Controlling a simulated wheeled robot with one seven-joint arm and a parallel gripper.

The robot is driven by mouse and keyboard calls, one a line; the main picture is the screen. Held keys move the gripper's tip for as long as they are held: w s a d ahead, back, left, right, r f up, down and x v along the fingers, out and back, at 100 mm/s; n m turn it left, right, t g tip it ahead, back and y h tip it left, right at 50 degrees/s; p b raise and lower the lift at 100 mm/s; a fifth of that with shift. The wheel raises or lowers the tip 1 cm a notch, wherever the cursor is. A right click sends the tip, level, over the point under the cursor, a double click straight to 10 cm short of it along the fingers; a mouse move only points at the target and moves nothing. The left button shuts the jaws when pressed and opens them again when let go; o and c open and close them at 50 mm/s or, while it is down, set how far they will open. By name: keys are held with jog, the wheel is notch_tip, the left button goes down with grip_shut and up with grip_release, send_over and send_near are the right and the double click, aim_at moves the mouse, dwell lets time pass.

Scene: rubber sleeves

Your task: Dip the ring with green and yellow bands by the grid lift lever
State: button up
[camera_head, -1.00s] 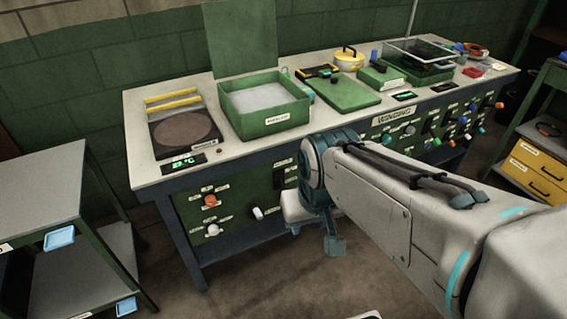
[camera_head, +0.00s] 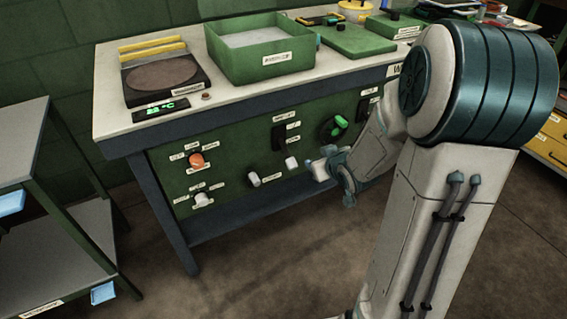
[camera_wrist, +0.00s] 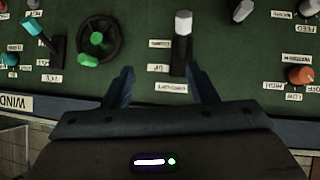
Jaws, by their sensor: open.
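The lever with a white handle (camera_head: 291,162) sits in a black slot on the green front panel of the bench. Its label is too small to read surely, but looks like the grid lift one. In the wrist view the white handle (camera_wrist: 183,22) points up, beyond and between my fingertips. My gripper (camera_wrist: 165,75) is open and empty, facing the panel; in the head view my gripper (camera_head: 319,169) is just right of the lever, partly hidden by my arm. A green open tank (camera_head: 225,75) with pale contents stands on the bench. I cannot make out the banded ring.
A hot plate (camera_head: 160,75) and a green board (camera_head: 350,39) are on the bench. A shelf (camera_head: 60,240) stands left.

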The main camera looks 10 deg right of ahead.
aim_at(291, 162)
notch_tip(291, 162, down, 12)
jog(key=w+a+t+y+b, duration=0.1)
jog(key=w+t+y+b, duration=0.1)
jog(key=t+y+b, duration=0.55)
jog(key=shift+g+h, duration=0.95)
jog(key=b+x, duration=0.5)
jog(key=x, duration=0.8)
jog(key=shift+w+a+r, duration=0.15)
jog(key=shift+a, duration=0.1)
grip_shut()
